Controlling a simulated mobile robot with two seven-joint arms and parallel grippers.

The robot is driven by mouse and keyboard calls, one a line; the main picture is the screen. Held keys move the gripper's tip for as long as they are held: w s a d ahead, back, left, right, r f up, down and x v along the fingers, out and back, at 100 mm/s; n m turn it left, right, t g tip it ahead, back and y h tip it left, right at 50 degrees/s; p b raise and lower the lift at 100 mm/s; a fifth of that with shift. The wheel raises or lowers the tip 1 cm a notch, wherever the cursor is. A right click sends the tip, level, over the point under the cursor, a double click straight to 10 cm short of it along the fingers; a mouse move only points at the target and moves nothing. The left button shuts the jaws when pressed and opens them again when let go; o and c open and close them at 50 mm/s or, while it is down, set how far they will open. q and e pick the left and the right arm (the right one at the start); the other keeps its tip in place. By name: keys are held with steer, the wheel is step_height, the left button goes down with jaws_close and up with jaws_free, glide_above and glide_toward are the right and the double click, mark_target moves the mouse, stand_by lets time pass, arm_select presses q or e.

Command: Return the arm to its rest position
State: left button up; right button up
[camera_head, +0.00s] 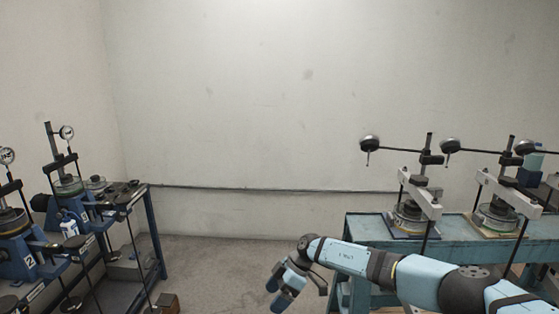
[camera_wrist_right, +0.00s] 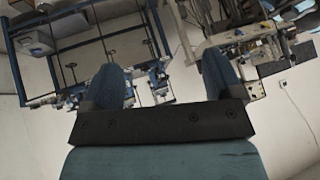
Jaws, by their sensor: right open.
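My right arm (camera_head: 345,256) comes in from the lower right in the head view, in front of the teal bench. Its gripper (camera_head: 280,291) hangs at the arm's end over the grey floor, left of the bench. In the right wrist view my right gripper (camera_wrist_right: 165,85) has its two blue fingers spread wide apart. Nothing is between the fingers; the benches and floor show far beyond them. My left arm and gripper are not in view.
A teal bench (camera_head: 374,230) with lever frames (camera_head: 412,190) stands at the right. A dark blue bench (camera_head: 155,240) with more frames and dial gauges (camera_head: 67,132) stands at the left. Floor (camera_head: 215,262) between them is clear. A brown block (camera_head: 168,302) lies low at the left.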

steer(key=s+a+f+y, duration=0.3)
steer(key=s+a+y, duration=0.2)
steer(key=s+a, duration=0.45)
steer(key=s+a+r+m+t+y, duration=0.4)
steer(key=s+a+r+t+y, duration=0.1)
steer(key=a+t, duration=0.3)
steer(key=s+d+f+m+t+h, duration=0.1)
steer(key=s+d+m+t+h, duration=0.25)
steer(key=d+m+h, duration=0.55)
steer(key=s+d+m+t+h, duration=0.2)
steer(key=d+m+t+h, duration=0.2)
steer(key=d, duration=1)
steer(key=s+d+f+g+h, duration=0.3)
steer(key=s+d+g, duration=0.6)
steer(key=s+d, duration=1.45)
steer(key=w+a+f+t, duration=0.2)
steer(key=a+f+t, duration=0.1)
steer(key=f, duration=0.3)
steer(key=w+a+f+t+y, duration=0.1)
steer(key=w+a+f+t, duration=0.2)
steer(key=f, duration=0.4)
steer(key=shift+a+f+t, duration=0.2)
steer(key=shift+a+t, duration=0.55)
steer(key=shift+a, duration=0.05)
